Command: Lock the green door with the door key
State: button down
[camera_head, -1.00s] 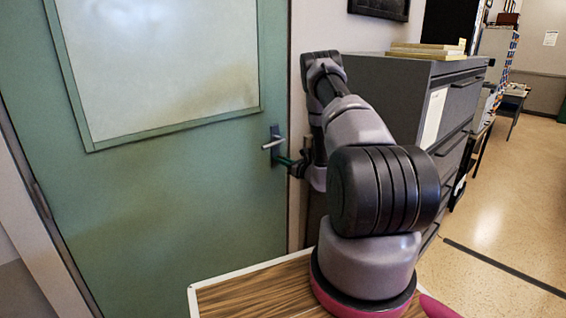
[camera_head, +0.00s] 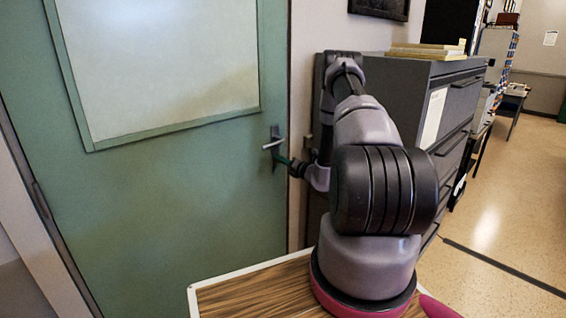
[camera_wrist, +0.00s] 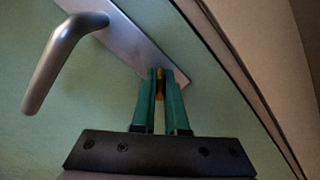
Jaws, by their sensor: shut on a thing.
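The green door (camera_head: 180,195) with its pale window panel fills the left of the head view and looks closed. Its metal lever handle (camera_head: 272,143) sits on a plate near the right edge; the handle (camera_wrist: 58,58) and plate (camera_wrist: 128,33) also show in the wrist view. My gripper (camera_head: 286,161) is at the lower end of the plate, below the lever. In the wrist view its green fingers (camera_wrist: 162,88) are shut on the door key (camera_wrist: 160,86), a thin brass-coloured strip between them. The key's tip meets the plate; how deep it sits is hidden.
A grey filing cabinet (camera_head: 395,95) stands right of the door frame, close to my arm. Books (camera_head: 428,51) lie on top of it. A wood-patterned surface (camera_head: 250,292) is in front of the door. Open floor (camera_head: 510,215) lies to the right.

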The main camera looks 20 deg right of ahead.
jog(key=m, duration=0.2)
jog(key=shift+m, duration=0.3)
jog(key=shift+d+m, duration=0.1)
jog(key=shift+m, duration=0.9)
jog(key=m, duration=0.4)
jog(key=c, duration=0.9)
grip_release()
jog(key=v, duration=0.9)
